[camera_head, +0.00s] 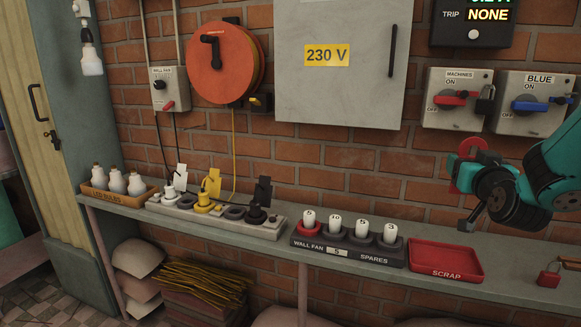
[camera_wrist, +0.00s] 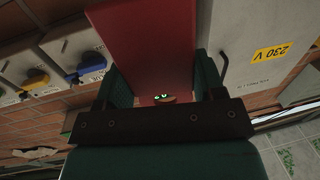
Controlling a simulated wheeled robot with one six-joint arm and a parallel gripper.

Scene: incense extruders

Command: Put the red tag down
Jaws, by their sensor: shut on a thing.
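The red tag (camera_head: 463,176) is in the air at the right of the head view, above the shelf and in front of the brick wall. My gripper (camera_head: 477,160) is shut on it; my wrist hides part of the tag. In the wrist view the red tag (camera_wrist: 150,42) fills the space between the two teal fingers of my gripper (camera_wrist: 163,88) and extends away from them. The shelf (camera_head: 505,283) is below, and the tag is clear of it.
A red SCRAP tray (camera_head: 445,262) stands on the shelf, beside a dark fuse holder (camera_head: 348,245). A red padlock (camera_head: 550,275) lies at the right. Switch boxes MACHINES (camera_head: 450,115) and BLUE (camera_head: 525,118) hang behind. Bare shelf shows between tray and padlock.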

